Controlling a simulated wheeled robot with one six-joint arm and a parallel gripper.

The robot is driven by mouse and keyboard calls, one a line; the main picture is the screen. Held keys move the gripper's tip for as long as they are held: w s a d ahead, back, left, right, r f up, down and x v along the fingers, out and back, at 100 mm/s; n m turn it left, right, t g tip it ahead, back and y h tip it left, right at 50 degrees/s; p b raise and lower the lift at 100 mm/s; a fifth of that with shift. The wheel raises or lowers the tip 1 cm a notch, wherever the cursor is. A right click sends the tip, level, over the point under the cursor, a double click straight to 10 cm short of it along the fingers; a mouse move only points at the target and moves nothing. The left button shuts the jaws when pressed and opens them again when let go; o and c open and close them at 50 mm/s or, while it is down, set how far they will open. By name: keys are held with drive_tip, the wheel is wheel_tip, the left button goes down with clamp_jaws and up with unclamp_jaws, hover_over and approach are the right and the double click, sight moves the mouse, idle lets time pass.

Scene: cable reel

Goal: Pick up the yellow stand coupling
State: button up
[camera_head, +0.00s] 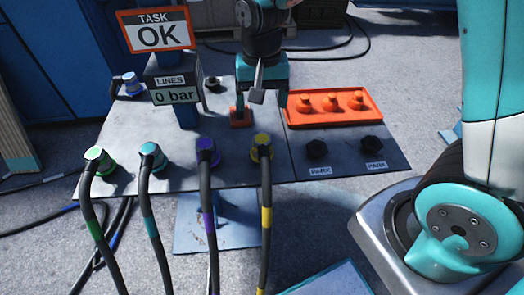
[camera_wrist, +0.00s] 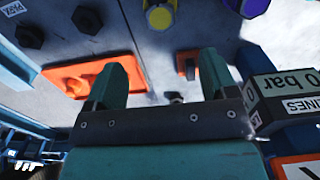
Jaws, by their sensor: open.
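The yellow stand coupling (camera_head: 263,147) sits at the right end of a row of couplings on the grey panel, with a black, yellow-banded hose running from it towards me. In the wrist view the yellow coupling (camera_wrist: 160,16) shows at the top, beyond the fingertips. My gripper (camera_head: 262,97) hangs over the panel behind the yellow coupling, apart from it. Its two teal fingers (camera_wrist: 165,75) are spread, with nothing held between them. The purple coupling (camera_head: 207,150) stands just left of the yellow one.
Teal (camera_head: 152,157) and green (camera_head: 97,160) couplings continue the row leftward. An orange tray (camera_head: 368,115) with orange caps lies right of my gripper. Two black fittings (camera_head: 317,148) sit in front of it. A post carries the "0 bar" display (camera_head: 175,96).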

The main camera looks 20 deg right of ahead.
sight(262, 139)
wheel_tip(262, 139, down, 15)
drive_tip(key=b, duration=0.3)
drive_tip(key=c, duration=1.1)
